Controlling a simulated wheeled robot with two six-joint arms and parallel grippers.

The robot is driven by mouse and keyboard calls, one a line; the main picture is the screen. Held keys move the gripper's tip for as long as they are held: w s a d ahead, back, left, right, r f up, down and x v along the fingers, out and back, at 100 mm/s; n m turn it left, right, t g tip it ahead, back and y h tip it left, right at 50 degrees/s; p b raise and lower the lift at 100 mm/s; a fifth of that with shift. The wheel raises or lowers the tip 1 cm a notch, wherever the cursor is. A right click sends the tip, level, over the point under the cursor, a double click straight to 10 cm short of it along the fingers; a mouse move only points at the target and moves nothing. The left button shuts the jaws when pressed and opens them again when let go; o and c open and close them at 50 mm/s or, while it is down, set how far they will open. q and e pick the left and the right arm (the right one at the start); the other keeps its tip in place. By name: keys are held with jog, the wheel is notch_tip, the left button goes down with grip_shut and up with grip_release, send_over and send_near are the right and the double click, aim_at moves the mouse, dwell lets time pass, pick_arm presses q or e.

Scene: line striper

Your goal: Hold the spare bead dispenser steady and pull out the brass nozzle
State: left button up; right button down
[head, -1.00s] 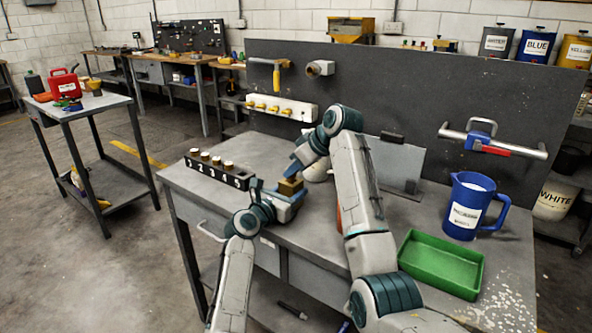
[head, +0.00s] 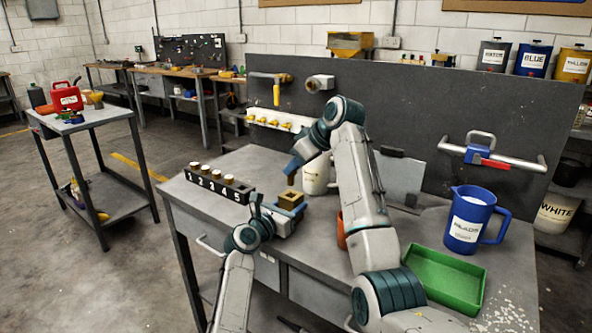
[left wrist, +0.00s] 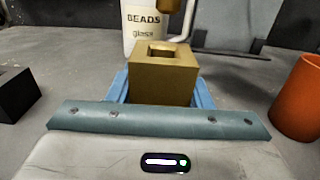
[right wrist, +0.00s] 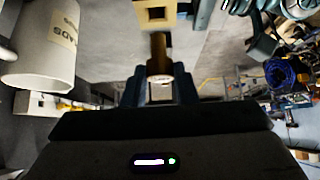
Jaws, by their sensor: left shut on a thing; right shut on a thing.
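The spare bead dispenser is a brass-coloured block (head: 291,200) with a square opening in its top, low over the bench. My left gripper (head: 286,215) is shut on it; the block sits upright between the blue fingers in the left wrist view (left wrist: 163,82). My right gripper (head: 293,167) is above the block, pointing down and shut on the brass nozzle (head: 291,180). The nozzle's lower end shows above the block in the left wrist view (left wrist: 172,5), with a gap between them. The right wrist view shows the nozzle (right wrist: 159,52) clear of the opening.
A black numbered rack (head: 219,188) with several brass-topped pieces stands to the left. A white beads container (head: 317,176) is behind the grippers. An orange cup (left wrist: 299,98) is to the right. A green tray (head: 444,276) and blue jug (head: 470,220) are further right.

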pick_arm(q)
jog(key=o, duration=1.5)
